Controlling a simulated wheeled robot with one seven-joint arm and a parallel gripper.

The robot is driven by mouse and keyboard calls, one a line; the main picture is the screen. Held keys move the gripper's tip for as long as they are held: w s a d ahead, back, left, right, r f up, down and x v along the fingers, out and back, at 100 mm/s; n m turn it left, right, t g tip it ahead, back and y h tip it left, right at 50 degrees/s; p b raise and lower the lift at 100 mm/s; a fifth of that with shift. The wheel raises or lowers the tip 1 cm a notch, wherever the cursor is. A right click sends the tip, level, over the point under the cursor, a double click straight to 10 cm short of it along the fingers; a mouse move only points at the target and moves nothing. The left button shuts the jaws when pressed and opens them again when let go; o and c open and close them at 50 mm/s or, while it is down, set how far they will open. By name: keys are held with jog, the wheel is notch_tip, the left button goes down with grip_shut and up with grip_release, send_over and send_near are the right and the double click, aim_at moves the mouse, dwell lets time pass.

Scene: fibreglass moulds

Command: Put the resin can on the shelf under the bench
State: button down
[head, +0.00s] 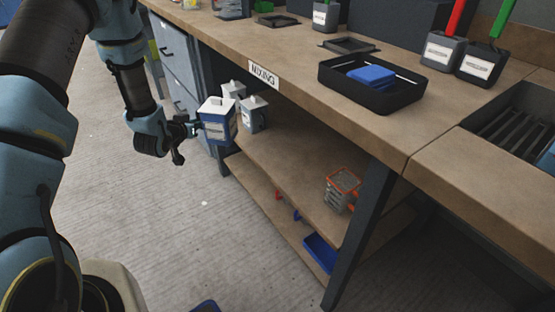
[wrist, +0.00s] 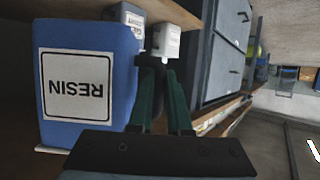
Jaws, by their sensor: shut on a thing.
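The resin can (head: 216,124) is blue with a white top and a white label. My gripper (head: 194,128) is shut on it from the left in the head view, and the can looks upright. The can fills the left of the wrist view (wrist: 88,85), where its RESIN label reads upside down beside my gripper's green fingers (wrist: 160,68). The exact grip point is hidden. The shelf (head: 285,165) under the bench (head: 300,65) is a brown board. The can is at the shelf's left end, below the bench top; I cannot tell whether it touches the shelf.
Two other pale-topped containers, one behind (head: 234,89) and one to the right (head: 254,113), stand close to the can. An orange-framed grey item (head: 342,190) is farther right on the shelf, with bare board between. Grey drawers (head: 180,75) stand left; a dark leg (head: 358,235) stands right.

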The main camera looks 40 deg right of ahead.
jog(key=s+d+f+m+g+h+b, duration=0.1)
jog(key=s+d+m+g+b, duration=0.15)
jog(key=d, duration=0.45)
jog(key=s+d+f+m+g+h+b, duration=0.2)
jog(key=s+d+g+b, duration=0.15)
jog(key=d, duration=0.45)
jog(key=m+g+b, duration=0.4)
jog(key=b, duration=0.2)
send_over(292, 158)
notch_tip(292, 158, down, 10)
jog(key=shift+r+b, duration=0.15)
jog(key=shift+b, duration=0.65)
jog(key=c, duration=0.9)
grip_release()
jog(key=shift+a+f, duration=0.1)
jog(key=shift+f, duration=0.1)
jog(key=shift+o, duration=0.2)
jog(key=shift+r, duration=0.1)
